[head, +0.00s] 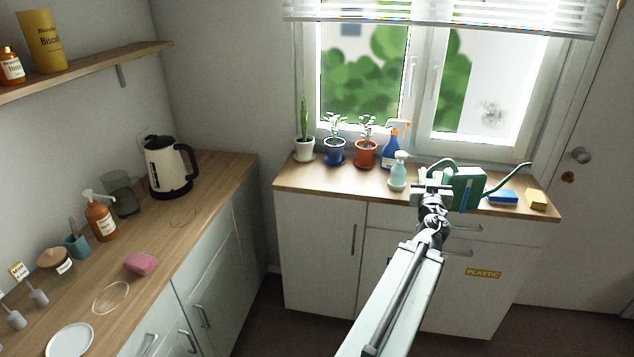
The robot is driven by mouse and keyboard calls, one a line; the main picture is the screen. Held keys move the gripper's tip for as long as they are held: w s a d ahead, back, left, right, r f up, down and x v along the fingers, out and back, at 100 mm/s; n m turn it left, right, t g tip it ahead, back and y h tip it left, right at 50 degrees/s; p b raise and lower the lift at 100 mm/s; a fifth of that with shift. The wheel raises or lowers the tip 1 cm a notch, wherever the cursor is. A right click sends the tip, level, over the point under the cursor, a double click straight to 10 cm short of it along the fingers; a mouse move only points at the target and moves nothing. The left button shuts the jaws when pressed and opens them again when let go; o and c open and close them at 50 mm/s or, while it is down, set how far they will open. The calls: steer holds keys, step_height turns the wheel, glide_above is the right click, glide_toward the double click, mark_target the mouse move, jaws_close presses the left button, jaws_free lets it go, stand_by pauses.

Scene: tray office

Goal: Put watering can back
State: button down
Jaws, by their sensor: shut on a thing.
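A green watering can (467,187) is at the right part of the wooden counter under the window, its spout pointing right and its loop handle to the left. My gripper (432,190) is at its left side, shut on the can, seemingly at the handle side. My gripper hides part of the handle. I cannot tell whether the can's base touches the counter or is held a little above it.
Close by on the window counter (290,184) stand a teal pump bottle (398,172), a blue spray bottle (390,146) and several potted plants. A blue sponge (502,196) and a yellow block (536,199) lie right of the can. The left counter holds a kettle (168,168).

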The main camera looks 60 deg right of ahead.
steer(key=w+a+f+n+t+y+b, duration=0.1)
steer(key=w+a+n+t+y, duration=0.2)
steer(key=w, duration=1)
steer(key=w+a+f+n+t+b, duration=0.15)
steer(key=w+a, duration=0.35)
steer(key=w, duration=0.8)
steer(key=w+a+f+n+t+y, duration=0.1)
steer(key=w+a+t+y, duration=0.2)
steer(key=w, duration=1)
steer(key=w+d+f+h+b, duration=0.1)
steer(key=w+d, duration=0.9)
steer(key=d, duration=0.1)
steer(key=shift+b, duration=0.4)
steer(key=shift+t, duration=0.25)
steer(key=f+b, duration=0.4)
steer(key=shift+w+d, duration=0.25)
steer(key=shift+d, duration=0.05)
steer(key=c, duration=1.4)
jaws_free()
steer(key=shift+r, duration=0.1)
steer(key=shift+o, duration=0.2)
